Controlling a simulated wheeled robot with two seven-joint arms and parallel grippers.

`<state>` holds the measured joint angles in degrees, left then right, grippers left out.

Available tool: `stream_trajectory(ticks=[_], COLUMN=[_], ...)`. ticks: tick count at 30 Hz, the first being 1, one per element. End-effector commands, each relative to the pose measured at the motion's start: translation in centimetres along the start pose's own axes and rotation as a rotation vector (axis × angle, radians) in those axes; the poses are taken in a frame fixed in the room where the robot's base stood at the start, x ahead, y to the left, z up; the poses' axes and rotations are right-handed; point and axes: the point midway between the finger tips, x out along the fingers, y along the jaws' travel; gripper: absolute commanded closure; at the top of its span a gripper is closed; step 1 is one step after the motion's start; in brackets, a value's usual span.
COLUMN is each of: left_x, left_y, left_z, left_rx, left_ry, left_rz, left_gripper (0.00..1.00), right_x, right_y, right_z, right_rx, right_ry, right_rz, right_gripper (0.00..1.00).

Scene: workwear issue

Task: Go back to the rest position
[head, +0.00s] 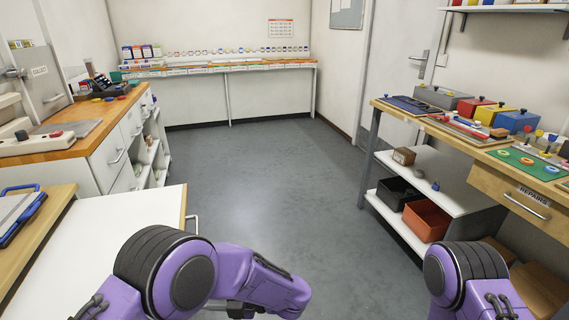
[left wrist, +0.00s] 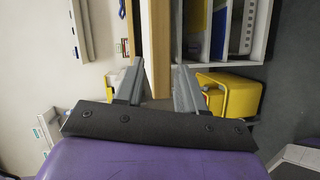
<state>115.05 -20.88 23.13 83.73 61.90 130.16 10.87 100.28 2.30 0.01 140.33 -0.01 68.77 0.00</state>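My left gripper (left wrist: 158,72) shows in the left wrist view, its two grey fingers apart with nothing between them. Behind the fingers is a wooden edge beside white shelving.
A white-topped counter (head: 115,235) lies close at the left, below a wooden-topped cabinet (head: 75,145). A repairs bench (head: 490,150) with a lower shelf (head: 445,185) stands at the right. The grey floor (head: 265,185) between is clear. A yellow object (left wrist: 238,95) is near my left gripper's view.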

Motion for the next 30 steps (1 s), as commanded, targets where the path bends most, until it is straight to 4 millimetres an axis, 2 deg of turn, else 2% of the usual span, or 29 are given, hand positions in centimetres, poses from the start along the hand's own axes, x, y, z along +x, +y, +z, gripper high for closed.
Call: stream_trajectory(ticks=[4,7,9,11,14,15,17,19,21,24,27,30], left_x=[2.4,4.1,5.3,6.5,8.4,9.1,9.9,10.7,11.3,12.1,12.8,13.0], left_y=[-0.5,-1.8,-3.5,-5.8,-10.6,-12.6,-15.3,-17.7,-18.9,-19.4,-19.3,-19.5], left_z=[2.4,3.8,4.1,3.5,0.3,-1.9,-6.0,-11.4,-16.4,-21.7,-24.2,-24.9], left_rx=[0.202,0.406,0.583,0.773,1.114,1.246,1.438,1.618,1.746,1.84,1.867,1.871], left_ry=[-0.231,-0.413,-0.548,-0.675,-0.894,-0.976,-1.099,-1.219,-1.307,-1.354,-1.329,-1.324], left_rz=[0.104,0.184,0.234,0.269,0.285,0.272,0.234,0.165,0.083,-0.021,-0.09,-0.115], left_gripper=[0.61,0.61,0.61,0.61,0.61,0.61,0.61,0.61,0.61,0.61,0.61,0.61], right_x=[-0.2,-0.5,-0.7,-1.1,-1.6,-1.9,-2.3,-2.7,-3.1,-3.5,-3.9,-4.0], right_y=[0.0,0.1,0.1,0.1,0.2,0.2,0.2,0.3,0.3,0.3,0.4,0.4], right_z=[-0.1,-0.1,-0.3,-0.4,-0.6,-0.7,-0.9,-1.1,-1.2,-1.4,-1.6,-1.6], right_rx=[0.0,0.0,-0.001,-0.001,-0.001,-0.001,-0.001,0.0,-0.001,0.0,-0.001,-0.001], right_ry=[-0.001,-0.001,-0.001,-0.001,-0.001,-0.001,-0.001,-0.001,-0.001,-0.001,-0.001,-0.001], right_rz=[0.001,0.001,0.001,0.001,0.001,0.001,0.001,0.001,0.001,0.001,0.001,0.001], right_gripper=[0.57,0.57,0.57,0.57,0.57,0.57,0.57,0.57,0.57,0.57,0.57,0.57])
